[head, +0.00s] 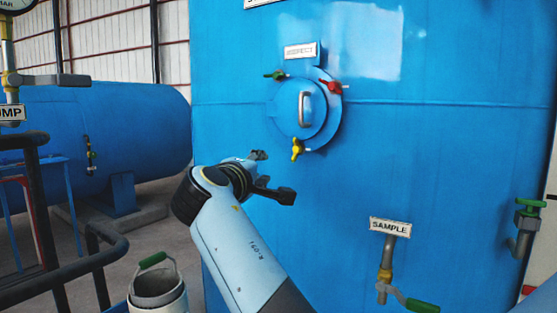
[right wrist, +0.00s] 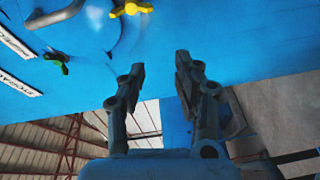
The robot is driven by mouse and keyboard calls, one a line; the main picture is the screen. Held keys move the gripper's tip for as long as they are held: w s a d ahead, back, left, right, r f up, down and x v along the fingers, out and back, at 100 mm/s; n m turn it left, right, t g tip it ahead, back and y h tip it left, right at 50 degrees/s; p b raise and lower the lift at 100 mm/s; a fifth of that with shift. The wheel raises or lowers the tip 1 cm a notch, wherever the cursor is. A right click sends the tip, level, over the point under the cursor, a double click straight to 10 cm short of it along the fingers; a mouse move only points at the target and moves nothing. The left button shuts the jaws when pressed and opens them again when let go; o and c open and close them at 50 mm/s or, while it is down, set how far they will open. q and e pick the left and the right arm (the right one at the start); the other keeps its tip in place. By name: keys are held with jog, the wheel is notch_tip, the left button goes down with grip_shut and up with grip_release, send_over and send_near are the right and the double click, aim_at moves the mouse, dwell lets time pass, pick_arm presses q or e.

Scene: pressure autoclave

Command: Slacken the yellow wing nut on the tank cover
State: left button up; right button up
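The yellow wing nut (head: 297,149) sits at the lower edge of the round blue tank cover (head: 288,117). My left gripper is not in view.
The cover also bears a green wing nut (head: 274,75), a red wing nut (head: 332,87) and a grey handle (head: 305,109). A SAMPLE tap (head: 385,275) with a green lever sticks out at lower right. A bucket (head: 156,290) and dark pipes stand at lower left.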

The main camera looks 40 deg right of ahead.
aim_at(296, 152)
jog(key=shift+o, duration=0.4)
jog(key=m+g+b, duration=0.1)
jog(key=m+b, duration=0.1)
jog(key=m, duration=0.1)
jog(key=s+m+g+h+b, duration=0.1)
jog(key=m+b, duration=0.1)
jog(key=m, duration=0.2)
jog(key=d+m+b, duration=0.1)
jog(key=m+b, duration=0.1)
jog(key=m, duration=0.2)
jog(key=shift+s+f+g+b, duration=0.25)
jog(key=shift+f+g+b, duration=0.1)
jog(key=shift+g, duration=0.05)
jog(key=w+d+r+m+b, duration=0.1)
jog(key=d+m+b, duration=0.2)
jog(key=w+d+m+g+h+b, duration=0.1)
jog(key=d+m+b, duration=0.2)
jog(key=b, duration=0.1)
jog(key=d+r+m+b, duration=0.1)
jog(key=d+m+b, duration=0.2)
jog(key=d+b, duration=0.1)
jog(key=shift+w+r+m+g+h, duration=0.3)
jog(key=shift+w+r+g, duration=0.05)
jog(key=shift+w+g, duration=0.05)
grip_shut()
